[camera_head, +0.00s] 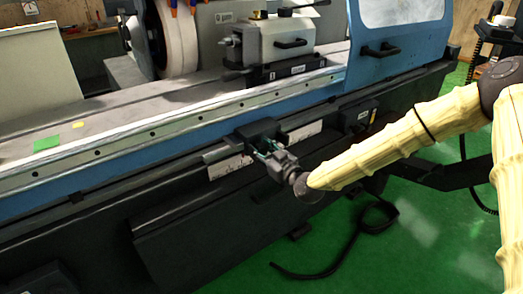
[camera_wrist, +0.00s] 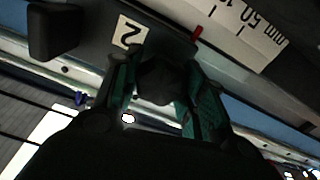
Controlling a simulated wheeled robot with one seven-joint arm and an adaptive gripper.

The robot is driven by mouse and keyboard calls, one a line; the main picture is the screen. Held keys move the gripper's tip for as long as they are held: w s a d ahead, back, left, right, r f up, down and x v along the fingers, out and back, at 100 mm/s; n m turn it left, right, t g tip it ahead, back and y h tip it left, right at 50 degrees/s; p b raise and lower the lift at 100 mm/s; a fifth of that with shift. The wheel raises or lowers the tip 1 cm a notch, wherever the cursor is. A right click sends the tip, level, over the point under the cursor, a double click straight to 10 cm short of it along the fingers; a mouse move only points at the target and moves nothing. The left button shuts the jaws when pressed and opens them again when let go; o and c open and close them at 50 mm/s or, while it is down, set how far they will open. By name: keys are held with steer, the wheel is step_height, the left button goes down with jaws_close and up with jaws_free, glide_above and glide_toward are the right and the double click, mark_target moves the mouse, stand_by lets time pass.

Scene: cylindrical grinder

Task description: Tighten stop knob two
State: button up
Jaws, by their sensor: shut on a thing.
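The stop knob (camera_wrist: 160,82) is a dark, rounded knob between my fingers in the wrist view. It sits under a black stop block (camera_wrist: 165,30) with a white label "2" (camera_wrist: 128,33), seen upside down, and a small red pointer. My gripper (camera_wrist: 158,68) has its green-padded fingers closed on both sides of the knob. In the head view my gripper (camera_head: 268,152) is at the black stop block (camera_head: 258,132) on the front rail; the knob is hidden there by my gripper.
A white millimetre scale (camera_wrist: 245,28) runs beside the stop block. Another black block (camera_head: 360,115) is on the rail to the right. The grinder table (camera_head: 150,120) lies behind. The green floor in front holds a black cable (camera_head: 330,262).

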steer(key=m+b, duration=0.2)
steer(key=m, duration=0.3)
steer(key=shift+d+f, duration=0.1)
steer(key=m+b, duration=0.1)
steer(key=m, duration=0.3)
steer(key=shift+w+m+b, duration=0.1)
steer(key=shift+m+b, duration=0.2)
steer(key=shift+b, duration=0.05)
steer(key=m+b, duration=0.2)
steer(key=m, duration=0.3)
steer(key=shift+d+f, duration=0.1)
steer(key=shift+m+b, duration=0.75)
steer(key=shift+m, duration=0.75)
steer(key=o, duration=1)
steer(key=shift+o, duration=0.2)
